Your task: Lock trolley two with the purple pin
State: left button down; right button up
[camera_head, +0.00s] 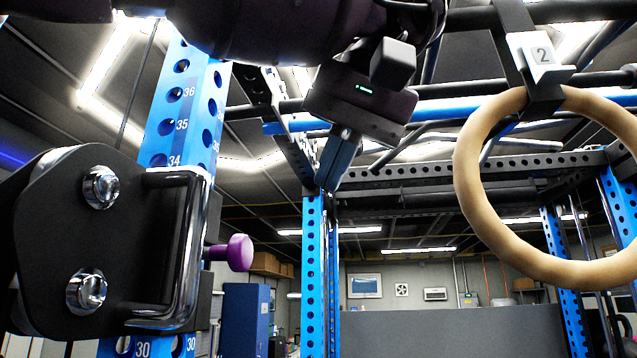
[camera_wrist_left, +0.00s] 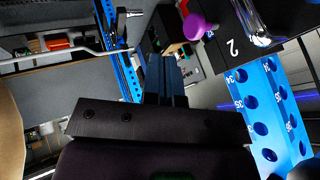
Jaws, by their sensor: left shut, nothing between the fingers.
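The trolley (camera_head: 70,240) is a black plate with chrome bolts and a chrome handle, around a blue upright at the left of the head view. In the left wrist view the trolley (camera_wrist_left: 225,68) carries a white "2". The purple pin (camera_head: 238,252) sticks out from its right side, with a short stretch of shaft; its knob also shows in the left wrist view (camera_wrist_left: 196,27). I cannot tell whether its tip sits in a hole. My left gripper (camera_head: 330,182) is shut and empty, pointing down, above and right of the knob and apart from it. My right gripper is out of view.
The blue upright (camera_head: 175,115) has numbered holes, 34 to 36 above the trolley and 30 below. Another blue upright (camera_head: 313,270) and rack bars stand behind my gripper.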

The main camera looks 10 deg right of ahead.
aim_at(245, 237)
pick_arm(q)
jog(key=w+a+f, duration=0.5)
jog(key=a+f, duration=0.1)
jog(key=shift+w+a+f, duration=0.2)
jog(key=shift+w+a, duration=0.05)
jog(key=shift+w, duration=0.05)
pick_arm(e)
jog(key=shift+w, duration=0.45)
pick_arm(q)
jog(key=shift+a, duration=0.1)
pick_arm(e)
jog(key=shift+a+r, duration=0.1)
pick_arm(q)
jog(key=shift+w+a, duration=0.15)
jog(key=shift+a, duration=0.25)
jog(key=shift+w+a+p, duration=0.3)
jog(key=shift+a+p, duration=0.25)
jog(key=shift+a, duration=0.2)
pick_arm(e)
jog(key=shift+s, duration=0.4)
